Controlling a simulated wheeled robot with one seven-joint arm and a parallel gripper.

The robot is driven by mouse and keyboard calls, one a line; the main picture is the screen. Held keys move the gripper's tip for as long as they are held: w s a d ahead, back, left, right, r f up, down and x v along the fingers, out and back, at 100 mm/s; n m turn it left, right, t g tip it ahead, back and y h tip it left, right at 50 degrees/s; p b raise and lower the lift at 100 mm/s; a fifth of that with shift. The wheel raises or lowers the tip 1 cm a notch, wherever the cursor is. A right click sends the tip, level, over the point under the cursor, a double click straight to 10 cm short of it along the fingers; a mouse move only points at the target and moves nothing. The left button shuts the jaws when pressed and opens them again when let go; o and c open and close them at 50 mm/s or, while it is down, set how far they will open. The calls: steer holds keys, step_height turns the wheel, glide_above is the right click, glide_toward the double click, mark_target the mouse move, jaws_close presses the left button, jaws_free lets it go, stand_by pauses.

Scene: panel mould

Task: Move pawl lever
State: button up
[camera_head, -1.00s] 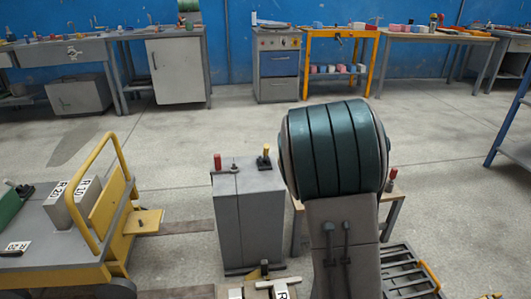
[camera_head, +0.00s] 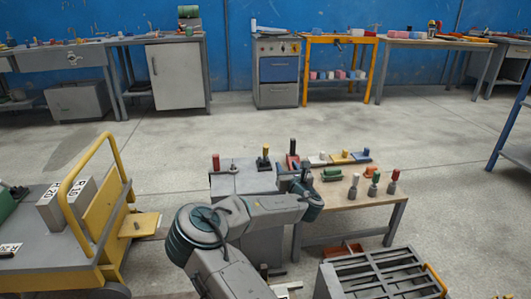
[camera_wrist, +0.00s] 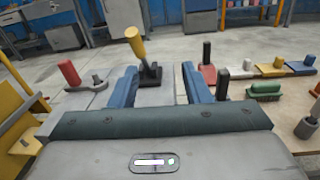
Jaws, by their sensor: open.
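A lever with a yellow handle and black base (camera_head: 265,158) stands on top of the grey cabinet (camera_head: 262,243). In the wrist view, the yellow-handled lever (camera_wrist: 135,43) leans left, with its base ahead of the gap between my fingers. My gripper (camera_wrist: 158,84) is open, with two blue fingers apart and nothing between them. A lever with a red handle (camera_head: 217,163) stands on the cabinet's left side; it also shows left of my fingers in the wrist view (camera_wrist: 69,72). I cannot tell by name which is the pawl lever.
A wooden table (camera_head: 345,195) right of the cabinet holds a lever on a red base (camera_wrist: 208,70), a green block (camera_head: 331,174) and several coloured-handle pieces. A yellow-railed cart (camera_head: 110,200) stands left. A slotted grey rack (camera_head: 382,275) is at front right. Open floor lies behind.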

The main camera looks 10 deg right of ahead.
mark_target(267, 150)
steer(key=w+a+n+b, duration=0.1)
steer(key=w, duration=0.3)
steer(key=w+a+n+y+b, duration=0.1)
steer(key=w+a, duration=0.1)
steer(key=w, duration=0.3)
steer(key=w+a+y+b, duration=0.1)
steer(key=w+a+b, duration=0.1)
steer(key=w, duration=0.3)
steer(key=shift+a+n, duration=0.15)
steer(key=shift+n, duration=0.25)
jaws_close()
